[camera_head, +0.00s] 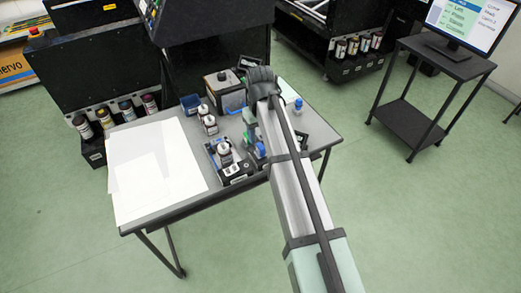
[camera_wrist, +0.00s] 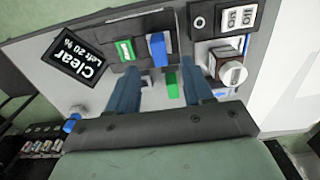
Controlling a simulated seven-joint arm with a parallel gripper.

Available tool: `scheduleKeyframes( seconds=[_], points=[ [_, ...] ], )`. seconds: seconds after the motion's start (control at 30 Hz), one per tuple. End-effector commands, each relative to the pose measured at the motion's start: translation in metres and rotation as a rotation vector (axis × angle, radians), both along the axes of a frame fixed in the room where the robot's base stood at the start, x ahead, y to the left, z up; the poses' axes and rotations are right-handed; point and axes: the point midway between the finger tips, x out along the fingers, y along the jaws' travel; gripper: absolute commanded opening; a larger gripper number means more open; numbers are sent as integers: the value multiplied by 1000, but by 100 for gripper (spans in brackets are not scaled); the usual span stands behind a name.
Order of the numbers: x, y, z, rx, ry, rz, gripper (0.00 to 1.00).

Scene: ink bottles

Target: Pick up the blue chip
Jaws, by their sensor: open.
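The blue chip (camera_wrist: 158,49) stands in a dark holder in the wrist view, beside a green chip (camera_wrist: 125,50) to its left. My gripper (camera_wrist: 159,68) is open and empty. Its two blue-teal fingers point toward the holder, with the blue chip lying between the lines of the fingertips and a little beyond them. I cannot tell how far above the chip the fingertips are. In the head view my gripper (camera_head: 254,132) hangs over the right part of the grey table, and my arm hides part of the holder area.
A black display (camera_wrist: 75,53) reading "Clear" is left of the holder. A white-capped bottle (camera_wrist: 232,73) stands close to the right finger. Another green piece (camera_wrist: 172,84) shows between the fingers. White paper sheets (camera_head: 150,170) cover the table's left side; several bottles crowd its middle.

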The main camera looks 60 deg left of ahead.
Motion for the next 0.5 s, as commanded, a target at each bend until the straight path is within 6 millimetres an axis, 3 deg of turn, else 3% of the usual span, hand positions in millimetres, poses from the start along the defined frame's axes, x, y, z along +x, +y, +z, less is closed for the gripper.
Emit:
scheduleKeyframes(
  seconds=[0.27,0.5],
  points=[
    [0,-1,-11,-1,0,0,51],
    [0,-4,-38,-2,1,0,51]
  ],
)
